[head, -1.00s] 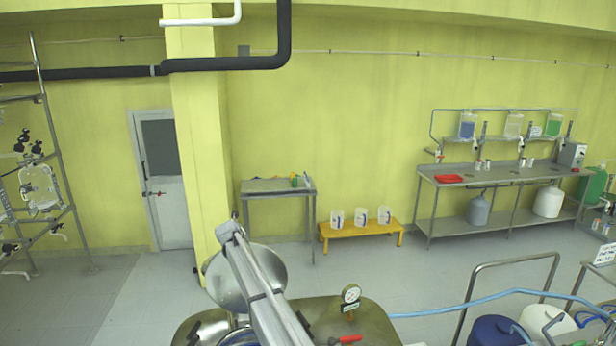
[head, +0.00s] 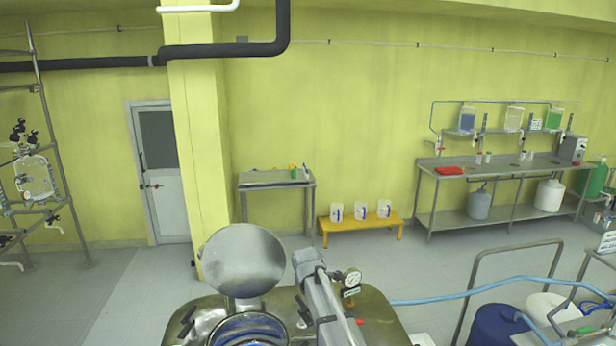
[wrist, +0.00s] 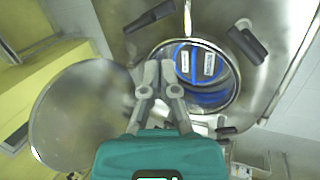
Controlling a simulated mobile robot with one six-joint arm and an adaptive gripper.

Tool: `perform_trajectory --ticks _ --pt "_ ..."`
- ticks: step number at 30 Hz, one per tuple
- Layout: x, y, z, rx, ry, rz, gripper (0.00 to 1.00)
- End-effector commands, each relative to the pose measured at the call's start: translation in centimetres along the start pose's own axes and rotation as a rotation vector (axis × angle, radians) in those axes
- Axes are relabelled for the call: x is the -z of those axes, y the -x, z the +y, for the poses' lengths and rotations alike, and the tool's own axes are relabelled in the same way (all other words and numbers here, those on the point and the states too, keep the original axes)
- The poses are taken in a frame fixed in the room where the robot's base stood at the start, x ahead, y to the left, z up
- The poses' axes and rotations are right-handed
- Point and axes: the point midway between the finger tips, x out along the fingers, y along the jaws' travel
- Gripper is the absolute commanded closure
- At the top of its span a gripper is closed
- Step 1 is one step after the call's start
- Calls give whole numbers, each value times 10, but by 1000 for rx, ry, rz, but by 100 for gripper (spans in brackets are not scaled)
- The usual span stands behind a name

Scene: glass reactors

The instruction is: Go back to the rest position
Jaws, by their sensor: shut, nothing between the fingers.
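My gripper (wrist: 159,72) shows in the wrist view with its two fingers close together and nothing between them. It hangs above the steel reactor top (wrist: 285,60), near the round open manhole (wrist: 236,92). Blue parts with white labels (wrist: 208,65) show inside the opening. The round lid (wrist: 75,120) stands open to the left in the wrist view. In the head view my arm reaches over the reactor top (head: 380,325), right of the open lid (head: 243,260) and the manhole (head: 250,328). The gripper itself cannot be made out there.
A pressure gauge (head: 351,279) stands on the reactor close to my arm, with a light-blue hose (head: 450,295) running right. Blue (head: 497,325) and white drums stand at the right. A side table (head: 277,183) and yellow bench (head: 360,226) stand at the wall, with free floor before them.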

Motion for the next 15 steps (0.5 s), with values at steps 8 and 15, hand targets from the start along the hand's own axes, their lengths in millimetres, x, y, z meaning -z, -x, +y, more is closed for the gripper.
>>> perform_trajectory --ticks 8,15 --pt "-63 -7 -104 125 -490 -32 100" --pt "-103 -6 -188 226 -908 -92 100"
